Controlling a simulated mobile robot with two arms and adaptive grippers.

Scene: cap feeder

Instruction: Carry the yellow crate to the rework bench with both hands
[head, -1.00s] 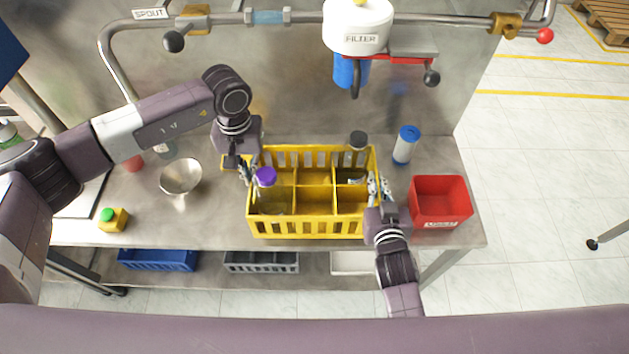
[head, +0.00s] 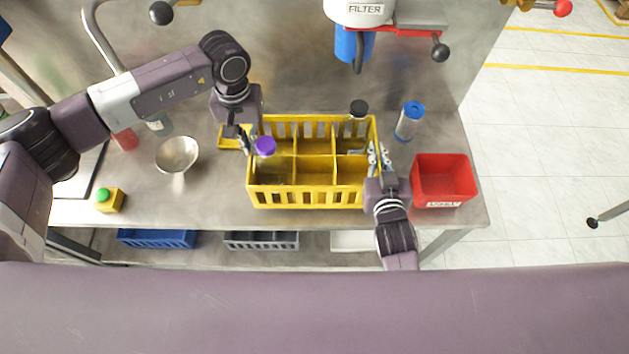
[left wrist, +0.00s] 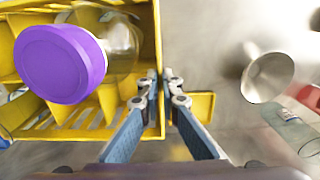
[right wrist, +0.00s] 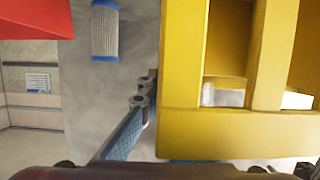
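The yellow crate (head: 306,198), divided into several compartments, is over the middle of the steel bench, between my grippers. A purple-capped jar (head: 265,147) is in its left part; it looms large in the left wrist view (left wrist: 60,65). A black-lidded jar (head: 358,109) is at its back right. My left gripper (left wrist: 163,90) has its fingers closed on either side of the crate's left end wall. My right gripper (head: 378,160) is at the right end wall; in the right wrist view one finger shows outside the wall (right wrist: 215,130) and the other is hidden.
A red bin (head: 443,182) stands close right of my right gripper, with a blue-capped filter cartridge (head: 409,122) behind. The filter housing (head: 355,42) hangs behind. Open floor lies right.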

